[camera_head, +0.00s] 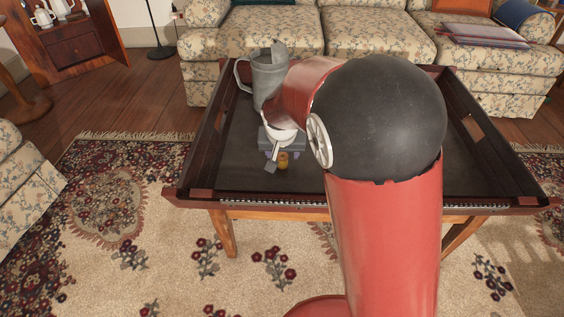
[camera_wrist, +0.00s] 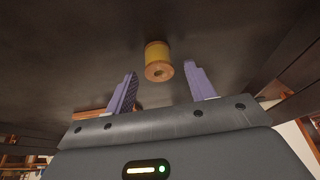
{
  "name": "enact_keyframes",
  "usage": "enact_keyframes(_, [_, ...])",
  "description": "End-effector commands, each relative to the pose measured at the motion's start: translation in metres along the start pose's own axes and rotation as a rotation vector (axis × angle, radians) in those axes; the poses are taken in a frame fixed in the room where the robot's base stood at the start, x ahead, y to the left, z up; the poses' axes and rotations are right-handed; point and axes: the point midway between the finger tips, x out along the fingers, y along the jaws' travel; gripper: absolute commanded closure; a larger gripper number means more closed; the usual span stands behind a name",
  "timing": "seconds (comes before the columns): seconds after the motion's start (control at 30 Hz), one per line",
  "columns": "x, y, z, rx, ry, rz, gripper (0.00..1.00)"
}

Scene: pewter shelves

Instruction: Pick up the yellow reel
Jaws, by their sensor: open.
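The yellow reel (camera_head: 283,160) stands on the dark tray-top table (camera_head: 245,176), near its front edge in the head view. In the wrist view the reel (camera_wrist: 158,60) shows yellow thread between wooden ends, just beyond the fingertips and roughly midway between them. My gripper (camera_wrist: 160,80) is open, with its two purple fingers apart and nothing between them. In the head view my gripper (camera_head: 276,160) is right at the reel, partly hidden by my wrist.
A grey metal pitcher (camera_head: 262,78) stands on the table behind my gripper. The table has a raised wooden rim (camera_head: 208,130). A floral sofa (camera_head: 250,38) is behind it. My arm hides much of the table's middle; bare tabletop shows to the left.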

Motion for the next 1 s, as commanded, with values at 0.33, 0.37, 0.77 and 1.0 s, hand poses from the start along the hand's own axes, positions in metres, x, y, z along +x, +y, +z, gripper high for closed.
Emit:
enact_keyframes(0.33, [0.0172,-0.0009,0.0002,-0.002,0.001,-0.002,0.45])
enact_keyframes(0.37, [0.0171,-0.0009,0.0002,-0.002,0.001,-0.002,0.45])
enact_keyframes(0.77, [0.0169,-0.0009,0.0003,-0.002,0.0,-0.001,0.93])
enact_keyframes(1.0, [0.0161,-0.0009,-0.0001,-0.002,0.001,-0.001,0.93])
